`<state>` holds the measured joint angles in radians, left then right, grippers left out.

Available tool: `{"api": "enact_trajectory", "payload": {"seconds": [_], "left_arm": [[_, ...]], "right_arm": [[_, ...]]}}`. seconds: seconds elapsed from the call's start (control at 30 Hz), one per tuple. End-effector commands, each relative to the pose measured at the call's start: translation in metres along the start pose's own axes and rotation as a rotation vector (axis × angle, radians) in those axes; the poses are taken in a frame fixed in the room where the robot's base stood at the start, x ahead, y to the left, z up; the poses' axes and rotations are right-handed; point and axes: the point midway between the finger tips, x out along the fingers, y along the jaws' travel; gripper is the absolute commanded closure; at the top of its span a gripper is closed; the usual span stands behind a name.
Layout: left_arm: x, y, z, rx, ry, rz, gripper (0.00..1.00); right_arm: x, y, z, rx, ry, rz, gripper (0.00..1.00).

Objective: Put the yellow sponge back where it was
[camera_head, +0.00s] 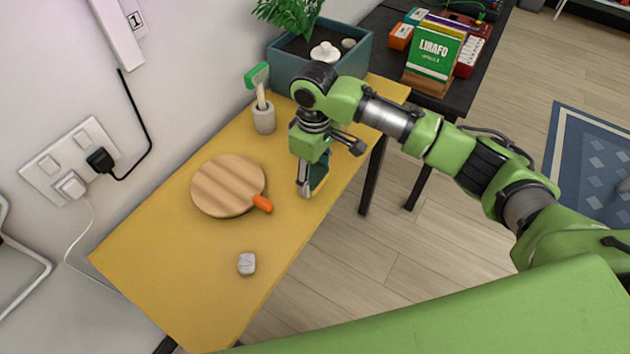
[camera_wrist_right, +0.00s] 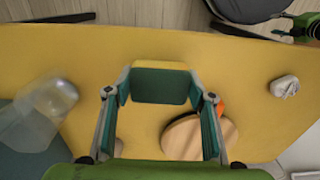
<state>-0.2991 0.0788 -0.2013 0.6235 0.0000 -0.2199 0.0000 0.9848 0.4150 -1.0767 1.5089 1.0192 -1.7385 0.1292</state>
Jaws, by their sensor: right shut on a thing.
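The sponge (camera_wrist_right: 160,84) shows in the right wrist view as a block with a teal face and a thin yellow edge along its top. My right gripper (camera_wrist_right: 161,90) is shut on it, with a finger at each side. In the head view the right gripper (camera_head: 310,186) points down over the right edge region of the yellow table, right of the round board. The sponge (camera_head: 319,178) is partly hidden there by the fingers. I cannot tell whether it touches the tabletop.
The yellow table (camera_head: 160,250) holds a round wooden board (camera_head: 227,184) with an orange handle, a small grey object (camera_head: 247,263), a holder (camera_head: 264,117) with a green-headed tool, and a teal planter (camera_head: 287,68). The front left of the table is mostly clear.

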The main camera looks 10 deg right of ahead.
Motion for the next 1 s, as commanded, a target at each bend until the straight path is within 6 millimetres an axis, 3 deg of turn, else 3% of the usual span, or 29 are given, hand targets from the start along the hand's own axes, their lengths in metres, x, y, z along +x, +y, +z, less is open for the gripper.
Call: {"api": "enact_trajectory", "payload": {"seconds": [0.23,0.67,0.7,0.73,1.0], "left_arm": [[-0.008,0.0,0.001,0.0,-0.003,0.0,0.54],[-0.009,0.0,0.002,0.0,-0.004,0.0,0.54],[-0.008,0.0,0.002,0.0,-0.004,0.0,0.54],[-0.008,0.0,0.002,-0.001,-0.004,0.0,0.54],[-0.008,-0.001,0.002,-0.001,-0.005,-0.001,0.54]], "right_arm": [[0.031,0.004,0.0,0.001,-0.003,0.001,0.73],[0.038,0.003,-0.001,0.0,-0.001,0.0,0.73],[0.038,0.004,-0.001,0.0,0.0,0.001,0.4],[0.038,0.004,-0.001,0.0,0.0,0.001,0.33],[0.038,0.004,-0.001,0.0,-0.001,0.001,0.33]]}}
